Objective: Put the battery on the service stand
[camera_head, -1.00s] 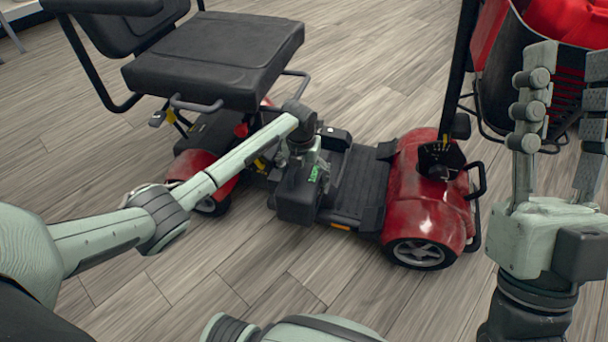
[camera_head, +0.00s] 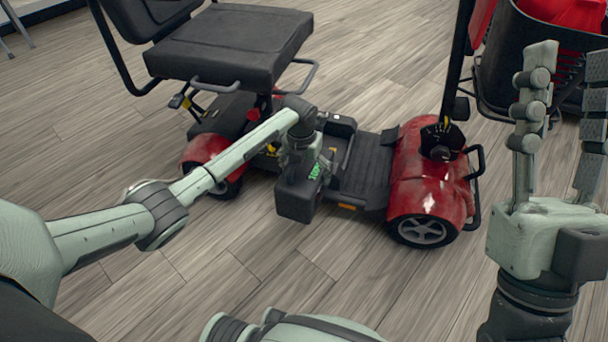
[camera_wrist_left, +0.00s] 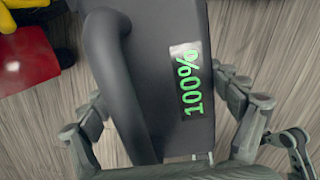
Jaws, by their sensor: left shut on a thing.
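The battery (camera_head: 297,196) is a dark grey block with a handle and a green "100%" display. It also fills the middle of the left wrist view (camera_wrist_left: 165,60). My left gripper (camera_head: 302,158) is shut on the battery and holds it above the floor, in front of the scooter. In the left wrist view the left gripper's fingers (camera_wrist_left: 165,140) lie on both sides of the battery. My right gripper (camera_head: 565,100) is at the right edge, fingers up and spread apart, with nothing between them. I do not see the service stand in these frames.
A red mobility scooter (camera_head: 425,185) with a black seat (camera_head: 230,45) stands behind the battery. A black basket (camera_head: 535,60) with red contents is at the upper right. The wooden floor (camera_head: 230,280) in front is clear.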

